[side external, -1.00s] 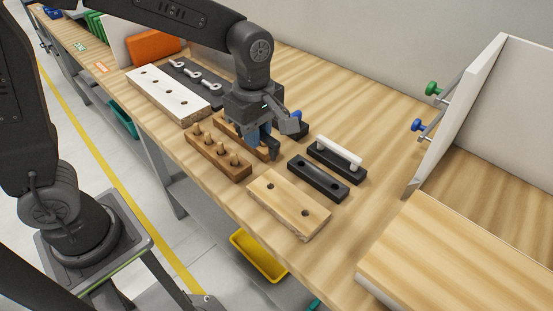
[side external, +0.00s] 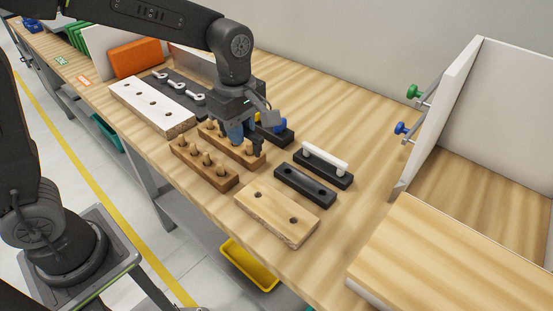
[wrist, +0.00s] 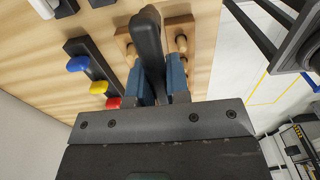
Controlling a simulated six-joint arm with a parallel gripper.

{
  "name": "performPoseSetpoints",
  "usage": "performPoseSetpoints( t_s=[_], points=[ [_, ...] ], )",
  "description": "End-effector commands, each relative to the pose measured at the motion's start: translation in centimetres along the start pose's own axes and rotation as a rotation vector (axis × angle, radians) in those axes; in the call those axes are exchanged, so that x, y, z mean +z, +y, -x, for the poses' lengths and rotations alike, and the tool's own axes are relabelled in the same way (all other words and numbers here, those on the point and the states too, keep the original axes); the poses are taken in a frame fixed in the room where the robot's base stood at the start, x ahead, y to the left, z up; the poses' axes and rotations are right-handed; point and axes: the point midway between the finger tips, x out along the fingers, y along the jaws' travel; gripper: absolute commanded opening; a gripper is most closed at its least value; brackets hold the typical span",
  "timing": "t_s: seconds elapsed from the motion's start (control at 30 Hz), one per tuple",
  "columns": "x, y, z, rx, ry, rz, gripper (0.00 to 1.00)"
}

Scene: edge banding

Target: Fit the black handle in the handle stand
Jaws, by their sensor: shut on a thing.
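My gripper (side external: 245,138) is shut on the black handle (wrist: 147,38), which stands out between its blue fingers in the wrist view. In the side view only a dark end of the handle (side external: 258,147) shows, over the near end of a wooden block (side external: 217,137). A black stand with two open holes (side external: 305,186) lies to the right of my gripper, apart from it. Beside it, a similar black stand (side external: 338,180) bears a white handle (side external: 326,157). The handle's far side and any contact with the wooden block are hidden.
A pegged wooden rack (side external: 204,163) is left of my gripper; a dark rack with blue, yellow and red knobs (wrist: 79,64) is close by. A two-hole wooden board (side external: 277,213) lies in front. Right of the stands, the bench is clear up to a white panel (side external: 440,115).

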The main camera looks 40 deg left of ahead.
Motion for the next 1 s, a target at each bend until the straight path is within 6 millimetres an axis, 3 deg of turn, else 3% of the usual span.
performPoseSetpoints(
  t_s=[0.3,0.47,1.0],
  points=[
    [7.3,6.2,-2.3,-0.003,0.0,-0.006,0.0],
    [9.9,7.7,-3.3,-0.002,0.0,-0.003,0.0],
    [10.7,8.1,-6.9,-0.002,0.0,0.0,0.0]
  ],
)
